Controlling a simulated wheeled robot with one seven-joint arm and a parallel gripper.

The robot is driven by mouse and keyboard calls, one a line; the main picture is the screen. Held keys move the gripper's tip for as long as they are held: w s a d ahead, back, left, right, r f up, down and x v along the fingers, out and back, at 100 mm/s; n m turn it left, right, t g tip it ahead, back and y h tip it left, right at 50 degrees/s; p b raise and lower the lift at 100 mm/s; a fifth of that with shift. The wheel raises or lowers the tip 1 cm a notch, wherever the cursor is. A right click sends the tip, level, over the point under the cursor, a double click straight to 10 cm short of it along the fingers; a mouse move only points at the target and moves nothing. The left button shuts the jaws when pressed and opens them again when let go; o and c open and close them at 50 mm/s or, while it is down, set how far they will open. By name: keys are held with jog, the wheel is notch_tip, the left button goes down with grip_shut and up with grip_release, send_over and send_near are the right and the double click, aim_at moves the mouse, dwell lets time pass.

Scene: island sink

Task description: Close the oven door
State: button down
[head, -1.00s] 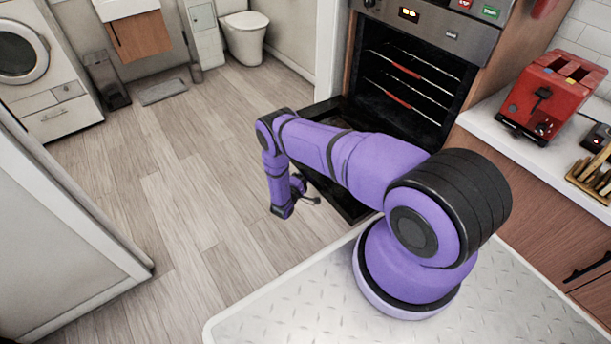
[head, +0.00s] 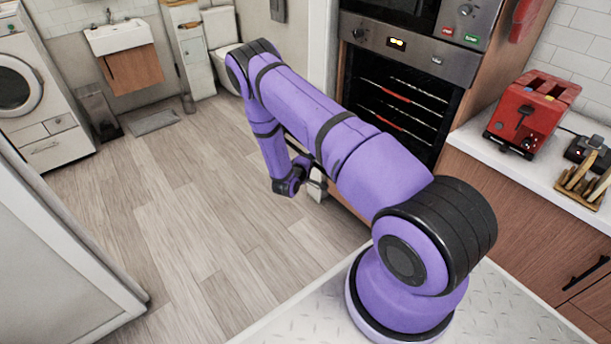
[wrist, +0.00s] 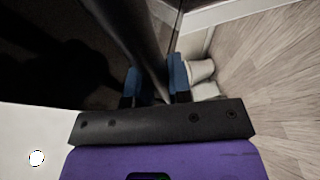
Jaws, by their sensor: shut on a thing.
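The oven (head: 405,95) stands at the back right, with its dark cavity and racks exposed, so its door is open. In the head view, my arm hides most of the door and I cannot tell its exact angle. In the wrist view, the dark, glossy oven door (wrist: 45,65) fills the left side. A dark round door handle (wrist: 140,35) runs down between the blue fingers of my gripper (wrist: 156,85). My gripper is shut on that handle, with one finger on each side. In the head view, the fingertips are hard to make out beside the wrist.
A counter (head: 470,140) with a red toaster (head: 528,112) is right of the oven. A white cabinet-like block (head: 55,250) stands at the left. The wooden floor (head: 185,220) between is clear. A toilet (head: 226,70) and a sink (head: 120,36) are at the back.

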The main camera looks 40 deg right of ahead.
jog(key=shift+m+y, duration=0.4)
jog(key=shift+y, duration=0.4)
jog(key=d+r, duration=0.2)
jog(key=r, duration=0.1)
jog(key=d+r, duration=0.2)
jog(key=r, duration=0.2)
jog(key=d+r, duration=0.2)
jog(key=r, duration=0.2)
jog(key=shift+w+d, duration=0.15)
jog(key=shift+d, duration=0.15)
jog(key=d+r+m+g+y, duration=0.1)
jog(key=d+r+y, duration=0.3)
jog(key=d, duration=0.9)
jog(key=d+r+m+g+y, duration=0.1)
jog(key=d+r+y, duration=0.3)
jog(key=d+r, duration=0.6)
jog(key=d, duration=0.4)
jog(key=shift+w+r, duration=0.2)
jog(key=shift+w, duration=0.15)
jog(key=shift+d+r, duration=0.15)
jog(key=c, duration=1.1)
grip_release()
jog(key=shift+d, duration=0.15)
jog(key=shift+o, duration=0.2)
